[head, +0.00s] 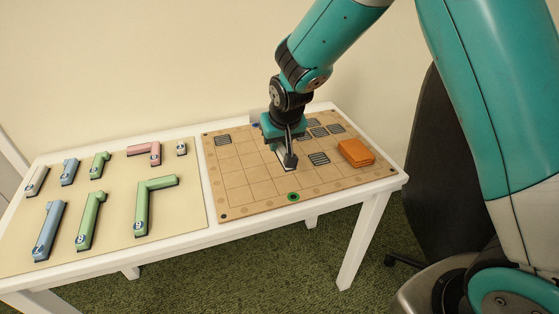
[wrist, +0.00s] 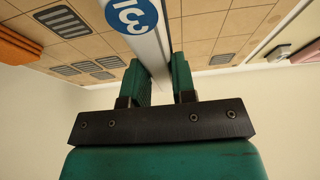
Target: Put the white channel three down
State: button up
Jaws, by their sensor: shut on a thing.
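My gripper (head: 288,155) is above the gridded board (head: 232,180) in the head view. In the wrist view its green jaws (wrist: 163,80) are shut on the white channel (wrist: 148,48), a long pale bar with a round blue label reading 3 and another mark. In the head view the jaws and wrist hide most of the channel; only a thin white strip (head: 283,158) shows beside them. I cannot tell whether it touches the board.
An orange stack (head: 355,152) and several striped grey tiles (head: 318,159) lie on the board. A green ring (head: 293,196) marks its front edge. A tan mat (head: 112,235) at the left holds several blue, green, pink and pale channels. A dark chair (head: 445,165) stands right of the table.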

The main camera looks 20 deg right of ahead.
aim_at(277, 167)
jog(key=shift+f, duration=3.1)
jog(key=shift+f, duration=0.15)
jog(key=o, duration=0.9)
